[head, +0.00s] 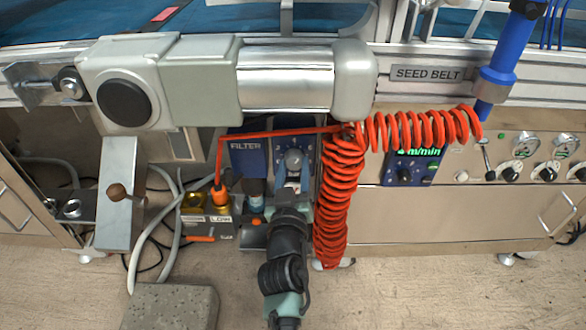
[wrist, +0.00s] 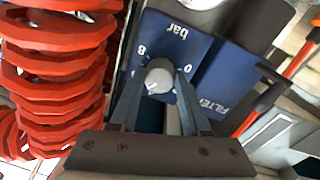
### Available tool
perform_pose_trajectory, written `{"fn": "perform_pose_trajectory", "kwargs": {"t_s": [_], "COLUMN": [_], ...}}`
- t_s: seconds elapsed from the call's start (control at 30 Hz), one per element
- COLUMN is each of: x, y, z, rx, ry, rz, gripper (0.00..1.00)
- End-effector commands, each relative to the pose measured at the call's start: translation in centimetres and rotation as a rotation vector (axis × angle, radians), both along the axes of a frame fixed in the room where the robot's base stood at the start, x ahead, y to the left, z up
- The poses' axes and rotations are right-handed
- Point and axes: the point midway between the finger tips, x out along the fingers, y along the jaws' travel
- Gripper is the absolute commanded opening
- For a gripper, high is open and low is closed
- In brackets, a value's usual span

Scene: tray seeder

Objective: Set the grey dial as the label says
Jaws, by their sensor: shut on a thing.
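The grey dial (head: 293,159) sits on a blue panel (head: 279,150) below the grey motor housing. In the wrist view the dial (wrist: 160,76) is on the same blue panel (wrist: 185,42), which shows upside down with "bar", "8" and "0". A small pale mark shows on the dial's lower part. My gripper (head: 293,174) reaches the dial from below; in the wrist view its two fingers (wrist: 159,82) are on either side of the dial and shut on it. The panel's other scale marks are partly hidden or too small to read.
A red coiled hose (head: 340,190) hangs close right of my gripper. Left are a blue FILTER unit (head: 246,155) and a box (head: 207,222) with brass and orange fittings and a label reading "LOW". A blue m/min display (head: 412,170) is farther right.

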Motion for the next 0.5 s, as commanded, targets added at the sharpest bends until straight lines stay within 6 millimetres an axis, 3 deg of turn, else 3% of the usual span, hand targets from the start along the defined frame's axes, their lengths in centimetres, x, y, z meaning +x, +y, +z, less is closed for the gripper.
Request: {"fn": "perform_pose_trajectory", "kwargs": {"t_s": [0.5], "x": [-0.05], "y": [-0.17], "z": [-0.08], "rx": [-0.415], "ry": [0.002], "rz": [0.000], "gripper": [0.00]}}
